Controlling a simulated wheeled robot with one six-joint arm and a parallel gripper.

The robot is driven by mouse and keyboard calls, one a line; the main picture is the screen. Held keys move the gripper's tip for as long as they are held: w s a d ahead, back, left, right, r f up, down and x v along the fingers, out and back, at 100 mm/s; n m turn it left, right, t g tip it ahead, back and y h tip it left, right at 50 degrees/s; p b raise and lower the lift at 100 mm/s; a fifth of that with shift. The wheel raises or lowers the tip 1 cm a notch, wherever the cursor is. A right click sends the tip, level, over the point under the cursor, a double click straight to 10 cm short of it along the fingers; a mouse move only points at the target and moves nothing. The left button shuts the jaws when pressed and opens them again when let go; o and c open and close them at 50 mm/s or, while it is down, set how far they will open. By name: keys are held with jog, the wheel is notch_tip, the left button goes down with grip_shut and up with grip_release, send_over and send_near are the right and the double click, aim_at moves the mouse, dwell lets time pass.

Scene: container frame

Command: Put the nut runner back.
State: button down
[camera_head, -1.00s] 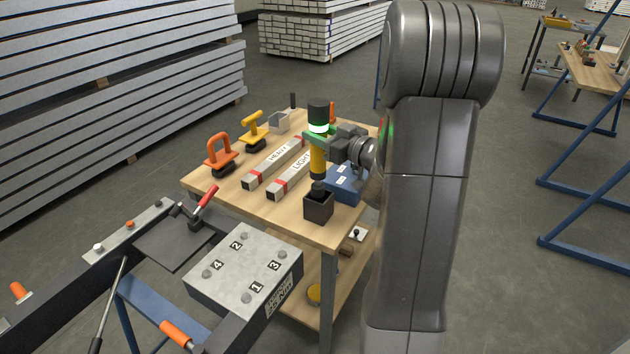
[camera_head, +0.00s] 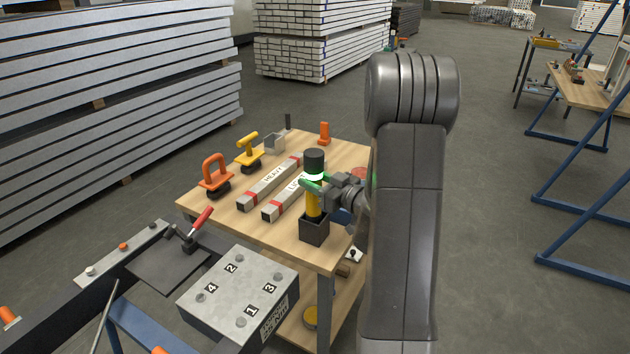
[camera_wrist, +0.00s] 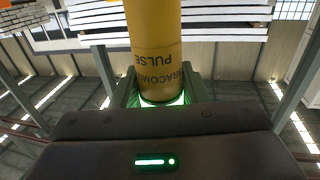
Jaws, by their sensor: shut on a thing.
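The nut runner (camera_head: 313,205) is an upright yellow tool with a black top and a glowing green-white ring. It stands above the dark square holder (camera_head: 314,229) at the front corner of the wooden table, its lower end hidden inside the holder's opening. My gripper (camera_head: 314,186) is shut on the nut runner just below its ring. In the wrist view the yellow nut runner body (camera_wrist: 157,50) sits between the two fingers, with dark lettering on it. Whether it rests on the holder's floor cannot be seen.
A steel block with numbered bolts (camera_head: 240,291) stands close in front. My arm hides the table's right side.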

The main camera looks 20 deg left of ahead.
jog(key=shift+f, duration=0.1)
jog(key=c, duration=0.8)
grip_release()
jog(key=shift+c, duration=0.2)
jog(key=shift+r, duration=0.2)
jog(key=shift+s+d+f, duration=0.1)
jog(key=shift+d, duration=0.25)
jog(key=b+v, duration=0.1)
jog(key=v, duration=1)
jog(key=shift+d, duration=0.15)
